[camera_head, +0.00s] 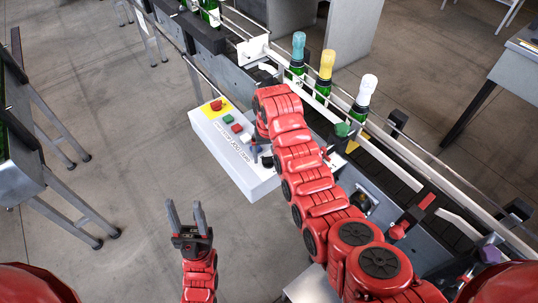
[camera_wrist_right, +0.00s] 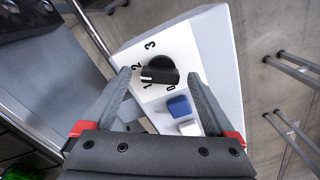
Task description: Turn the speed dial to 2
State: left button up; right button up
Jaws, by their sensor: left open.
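The speed dial (camera_wrist_right: 159,71) is a black knob on a white panel in the right wrist view, with the numbers 0, 1, 2 and 3 around its left side. Its raised bar lies roughly level across the picture; I cannot tell surely which number it marks. My right gripper (camera_wrist_right: 159,75) is open, with one finger on each side of the dial and no clear contact. In the head view the white control box (camera_head: 225,158) is centre, and my right gripper (camera_head: 257,146) is over its right end, partly hiding the controls. My left gripper (camera_head: 187,213) is open and empty, low in front.
A blue switch (camera_wrist_right: 179,106) and a white switch (camera_wrist_right: 188,127) sit just below the dial. A red stop button (camera_head: 217,104) and a green button (camera_head: 228,119) are on the box. Bottles with teal (camera_head: 298,45), yellow (camera_head: 327,64) and white (camera_head: 367,88) tops stand behind.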

jog(key=shift+r, duration=0.5)
notch_tip(320, 180, up, 11)
jog(key=p, duration=0.7)
notch_tip(320, 180, up, 5)
send_over(270, 158)
jog(key=shift+a+r, duration=0.15)
jog(key=shift+r, duration=0.05)
